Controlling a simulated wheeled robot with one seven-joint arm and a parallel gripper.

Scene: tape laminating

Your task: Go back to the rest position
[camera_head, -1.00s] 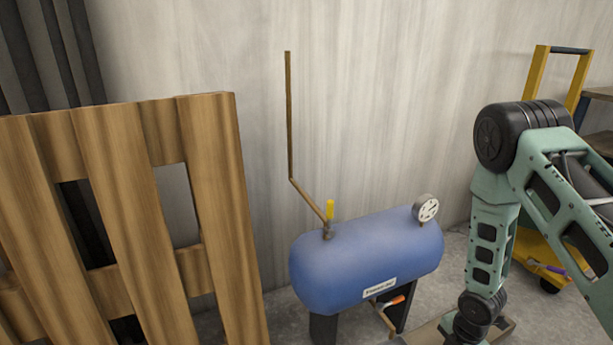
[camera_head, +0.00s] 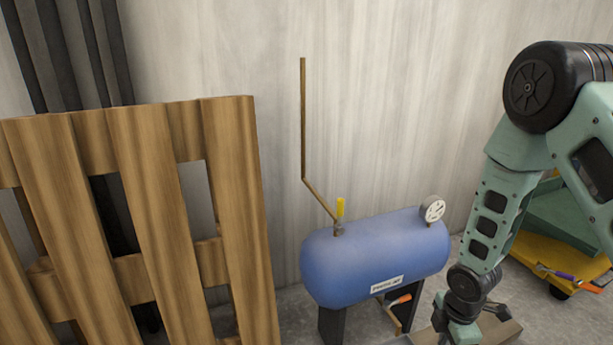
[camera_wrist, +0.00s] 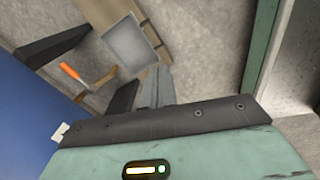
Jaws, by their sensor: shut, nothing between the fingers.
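My gripper, at the end of my green arm, shows in the wrist view (camera_wrist: 156,80) with its fingers together and nothing between them. In the head view its fingertips are cut off or hidden at the bottom edge. The arm hangs down to the right of a blue tank (camera_head: 375,262) with a white label, a round gauge (camera_head: 433,209) and a yellow valve handle (camera_head: 340,207). The tank's blue side also fills the left of the wrist view (camera_wrist: 22,125). No separate rest mark is visible.
A wooden pallet (camera_head: 233,190) leans at the left. A thin brown pipe (camera_head: 303,120) rises from the tank. An orange-handled tool (camera_head: 400,300) is by the tank's legs. A wooden board (camera_head: 505,335) lies below my arm. A yellow cart (camera_head: 560,238) stands at the right.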

